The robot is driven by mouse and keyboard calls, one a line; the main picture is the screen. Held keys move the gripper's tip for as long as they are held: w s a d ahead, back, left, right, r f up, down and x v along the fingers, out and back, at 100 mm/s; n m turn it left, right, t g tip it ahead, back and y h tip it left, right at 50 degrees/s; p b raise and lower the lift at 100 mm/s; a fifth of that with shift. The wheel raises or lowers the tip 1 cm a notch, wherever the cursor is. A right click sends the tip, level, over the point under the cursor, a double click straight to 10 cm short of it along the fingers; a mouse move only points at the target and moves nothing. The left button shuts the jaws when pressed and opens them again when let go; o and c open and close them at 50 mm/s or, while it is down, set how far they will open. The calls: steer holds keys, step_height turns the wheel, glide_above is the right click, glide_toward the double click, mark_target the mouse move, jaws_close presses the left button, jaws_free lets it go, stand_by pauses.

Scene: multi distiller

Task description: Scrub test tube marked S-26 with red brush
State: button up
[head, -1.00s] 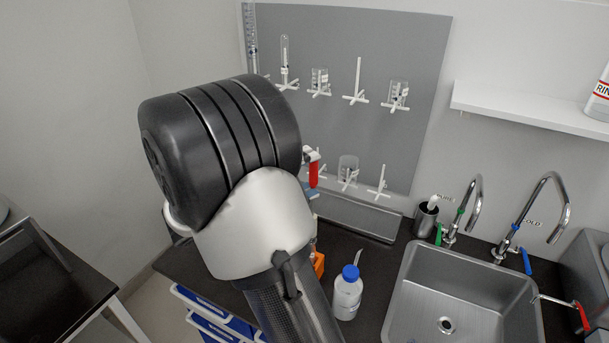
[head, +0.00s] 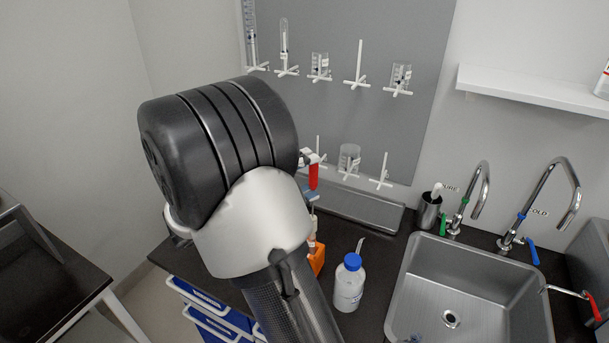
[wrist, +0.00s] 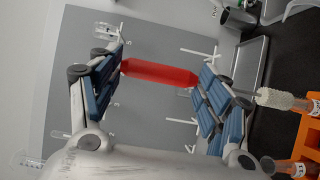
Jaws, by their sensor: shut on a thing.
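My gripper (wrist: 160,72) is closed on the red brush (wrist: 160,73); its blue-padded fingers sit at the two ends of the red handle. The handle also shows in the head view (head: 313,177), just right of my arm. White bristles (wrist: 282,98) extend in line beyond one finger, their tip at or near an orange holder (wrist: 309,135); I cannot tell whether they touch it. A narrow test tube (head: 284,38) is upside down on a drying-board peg. No S-26 marking is readable, so I cannot tell which tube carries it.
The grey drying board (head: 390,25) holds glassware and bare pegs. On the dark counter are a blue-capped bottle (head: 348,285), a metal cup (head: 429,212) and a sink (head: 475,285) with taps. A white shelf (head: 530,92) juts out at right.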

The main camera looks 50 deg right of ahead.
step_height(320, 180, down, 10)
steer(key=b, duration=0.3)
stand_by(0.7)
